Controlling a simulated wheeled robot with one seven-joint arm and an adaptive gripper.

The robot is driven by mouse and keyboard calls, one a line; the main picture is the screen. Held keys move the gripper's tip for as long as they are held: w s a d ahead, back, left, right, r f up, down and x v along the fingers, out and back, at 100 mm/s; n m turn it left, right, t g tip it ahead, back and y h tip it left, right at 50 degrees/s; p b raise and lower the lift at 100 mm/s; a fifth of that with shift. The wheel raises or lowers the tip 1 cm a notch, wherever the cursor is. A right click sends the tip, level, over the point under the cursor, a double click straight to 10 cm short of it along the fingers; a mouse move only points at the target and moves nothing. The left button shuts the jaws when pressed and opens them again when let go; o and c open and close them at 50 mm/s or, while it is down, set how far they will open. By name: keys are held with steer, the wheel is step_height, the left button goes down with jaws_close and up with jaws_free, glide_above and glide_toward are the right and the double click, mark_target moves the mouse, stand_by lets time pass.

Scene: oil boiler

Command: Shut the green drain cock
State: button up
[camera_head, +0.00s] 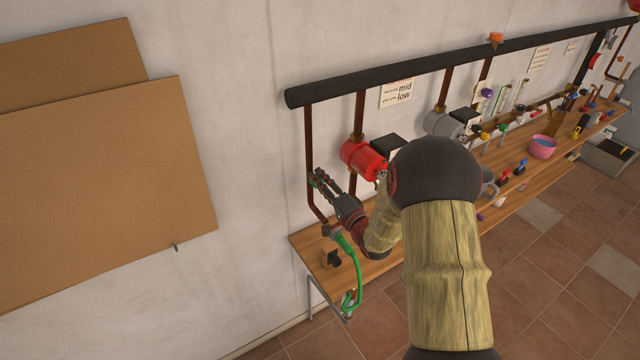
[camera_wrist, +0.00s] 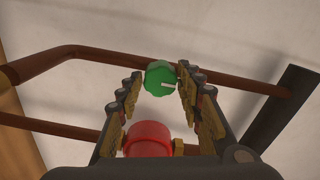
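The green drain cock's round knob (camera_wrist: 160,80) shows in the wrist view on a brown copper pipe (camera_wrist: 110,60), with a pale mark on its face pointing right. My gripper (camera_wrist: 157,82) is open, one finger on each side of the knob. There is a small gap at the left finger; the right fingertips are very close to the knob, and I cannot tell whether they touch. In the head view my gripper (camera_head: 319,178) is at the left vertical pipe (camera_head: 309,150), left of the red pump. The knob is mostly hidden by the fingers there.
The red pump (camera_head: 362,157) is close to the right of my gripper and also shows low in the wrist view (camera_wrist: 148,138). A green hose (camera_head: 352,270) hangs below over the wooden bench (camera_head: 308,248). A thick black pipe (camera_head: 340,88) runs above.

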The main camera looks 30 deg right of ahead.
steer(key=shift+o, duration=1.4)
steer(key=shift+s, duration=0.1)
steer(key=s, duration=1.1)
steer(key=shift+s+d, duration=0.15)
steer(key=shift+s, duration=0.25)
